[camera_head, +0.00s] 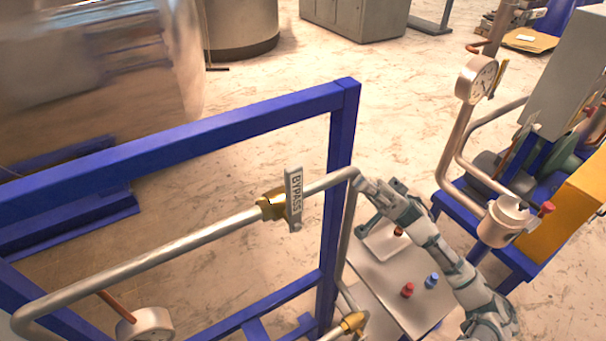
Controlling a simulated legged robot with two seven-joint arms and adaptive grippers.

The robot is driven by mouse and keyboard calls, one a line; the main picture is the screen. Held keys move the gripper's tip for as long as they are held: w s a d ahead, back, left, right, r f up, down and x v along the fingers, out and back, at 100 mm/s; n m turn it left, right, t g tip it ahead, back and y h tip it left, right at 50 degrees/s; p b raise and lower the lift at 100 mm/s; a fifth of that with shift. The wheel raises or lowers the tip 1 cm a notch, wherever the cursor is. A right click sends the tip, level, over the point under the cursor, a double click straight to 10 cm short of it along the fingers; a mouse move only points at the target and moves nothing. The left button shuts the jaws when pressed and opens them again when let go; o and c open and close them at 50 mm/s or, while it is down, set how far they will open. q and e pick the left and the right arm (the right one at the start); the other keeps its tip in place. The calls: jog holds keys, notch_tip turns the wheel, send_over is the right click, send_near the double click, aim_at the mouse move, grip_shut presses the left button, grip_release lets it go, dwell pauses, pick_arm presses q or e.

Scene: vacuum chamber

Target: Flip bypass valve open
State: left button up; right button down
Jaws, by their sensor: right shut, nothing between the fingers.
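The bypass valve (268,205) is a brass body on a metal pipe, inside a blue frame. Its grey handle (294,199), marked BYPASS, stands roughly upright in the picture, across the line of the pipe. My right gripper (364,186) is shut and empty. It is to the right of the handle, by the pipe bend at the frame's right post, and apart from the handle. Whether the fingertips touch the pipe cannot be told. My left gripper is not in view.
The blue frame (342,150) has a post between the handle and my right arm. A small table (385,272) below my arm holds red and blue knobs. A gauge (477,80) and pipes stand at the right. A second brass valve (352,323) is low down.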

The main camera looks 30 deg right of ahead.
jog(key=n+g, duration=0.1)
jog(key=g, duration=0.1)
jog(key=p, duration=0.4)
send_near(302, 179)
notch_tip(302, 179, up, 4)
jog(key=a, duration=0.2)
jog(key=a+p, duration=0.1)
jog(key=shift+w+a, duration=0.25)
jog(key=shift+a, duration=0.15)
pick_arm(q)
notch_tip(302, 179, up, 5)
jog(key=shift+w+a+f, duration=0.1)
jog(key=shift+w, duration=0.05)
pick_arm(e)
jog(key=shift+f, duration=0.1)
jog(key=shift+d, duration=0.2)
